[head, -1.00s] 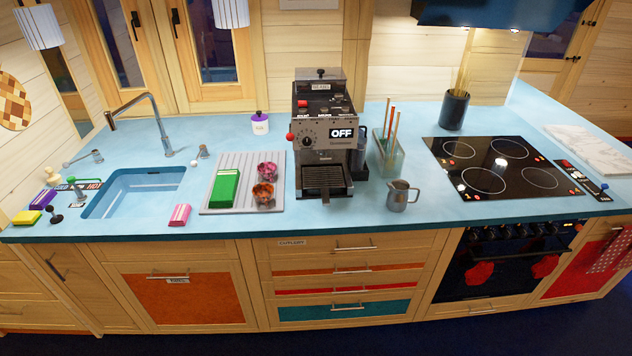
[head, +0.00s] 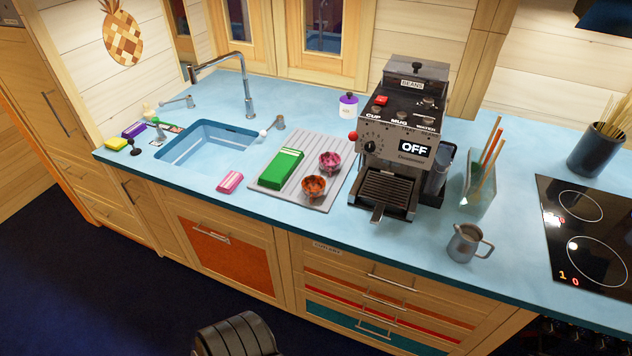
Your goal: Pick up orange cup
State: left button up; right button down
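The orange cup (head: 314,187) is a small, patterned, bowl-like cup. It stands on the grey ribbed drying mat (head: 291,190) left of the coffee machine. A similar pink-purple cup (head: 330,161) stands just behind it, and a green box-shaped item (head: 281,168) lies to its left. Nothing is holding the orange cup. Neither of my grippers can be made out in the head view. A dark, rounded, ribbed shape shows at the bottom edge, left of centre, and I cannot tell what it is.
The coffee machine (head: 402,135) stands right of the mat, with a metal pitcher (head: 465,243) near the front edge. The sink (head: 207,148) and a pink sponge (head: 230,181) are to the left. A glass holder (head: 479,191) and the stove (head: 590,232) are on the right.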

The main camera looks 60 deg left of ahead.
aim_at(313, 186)
jog(key=u, duration=0.65)
jog(key=i, duration=0.8)
jog(key=u, duration=0.85)
